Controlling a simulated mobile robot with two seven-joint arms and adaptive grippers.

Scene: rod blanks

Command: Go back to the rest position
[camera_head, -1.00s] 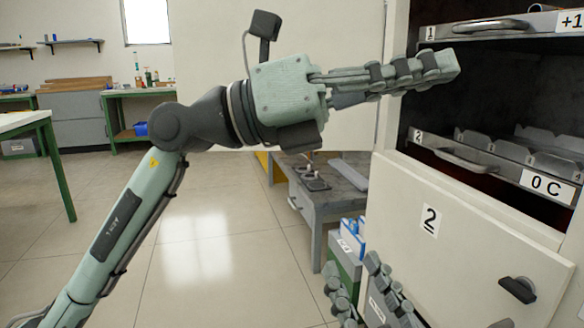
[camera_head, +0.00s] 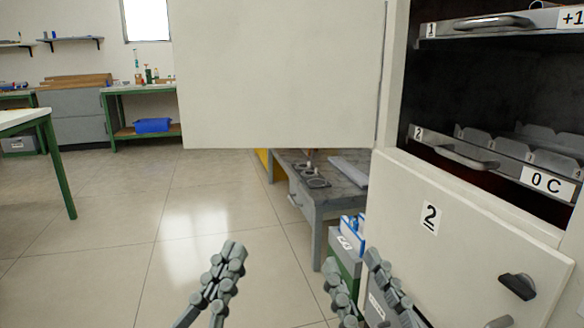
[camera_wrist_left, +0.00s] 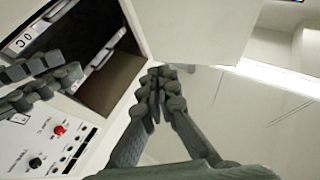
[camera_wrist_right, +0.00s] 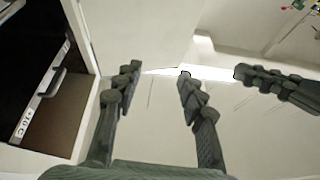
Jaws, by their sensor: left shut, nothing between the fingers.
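My left gripper (camera_head: 234,256) hangs low at the bottom middle of the head view, fingers together and empty. In the left wrist view its fingertips (camera_wrist_left: 160,76) meet. My right gripper (camera_head: 353,264) is to its right, low in front of the cabinet, fingers spread apart with nothing between them. The gap also shows in the right wrist view (camera_wrist_right: 158,72). Both grippers are side by side and apart from each other, fingers pointing away from me. Most of both arms is out of the head view.
A cabinet (camera_head: 480,230) stands close on the right, its dark upper bay open with racks on two levels. A pale door panel (camera_head: 280,70) hangs across the top middle. A grey workbench (camera_head: 325,200) and boxes (camera_head: 348,245) are beyond. The floor (camera_head: 130,220) on the left is clear.

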